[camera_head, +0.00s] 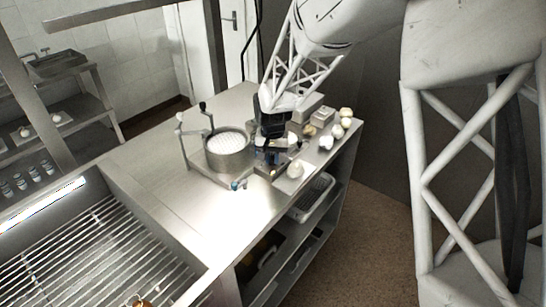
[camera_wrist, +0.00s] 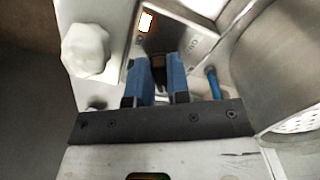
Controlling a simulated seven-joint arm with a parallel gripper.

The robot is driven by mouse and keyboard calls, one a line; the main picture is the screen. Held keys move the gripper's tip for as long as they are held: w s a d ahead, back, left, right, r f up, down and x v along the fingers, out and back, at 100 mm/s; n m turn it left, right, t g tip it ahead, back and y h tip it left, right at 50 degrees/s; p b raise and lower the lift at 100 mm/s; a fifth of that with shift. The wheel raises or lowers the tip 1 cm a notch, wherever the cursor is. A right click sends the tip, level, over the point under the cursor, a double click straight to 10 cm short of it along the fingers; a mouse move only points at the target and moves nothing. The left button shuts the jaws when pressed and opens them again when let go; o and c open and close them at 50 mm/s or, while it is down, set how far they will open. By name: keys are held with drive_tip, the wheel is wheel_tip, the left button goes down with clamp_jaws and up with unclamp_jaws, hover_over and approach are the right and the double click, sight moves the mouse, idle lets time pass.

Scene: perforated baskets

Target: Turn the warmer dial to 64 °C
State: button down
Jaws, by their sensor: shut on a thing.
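The warmer (camera_wrist: 178,22) is a grey metal box under my gripper, with a small lit orange-white display (camera_wrist: 146,22) and faint lettering on its top. The display reading is too small and blurred to tell. My gripper (camera_wrist: 158,82) has blue fingers, shut on a dark piece between them that appears to be the warmer dial (camera_wrist: 158,62). The fingers hide most of the dial, so its pointer does not show. In the head view my gripper (camera_head: 270,160) reaches down onto the warmer, and the dial is hidden behind it.
A round metal pot (camera_head: 228,160) with a perforated top stands close left of my gripper. A blue tube-like part (camera_wrist: 214,83) is beside the fingers. Several pale lumps (camera_head: 326,142) lie on the right. The steel counter (camera_head: 150,200) is clear at the front left.

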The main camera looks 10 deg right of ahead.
sight(272, 158)
drive_tip(key=shift+m, duration=0.3)
drive_tip(key=c, duration=1.1)
unclamp_jaws()
drive_tip(key=shift+r, duration=0.15)
drive_tip(key=shift+r, duration=3.75)
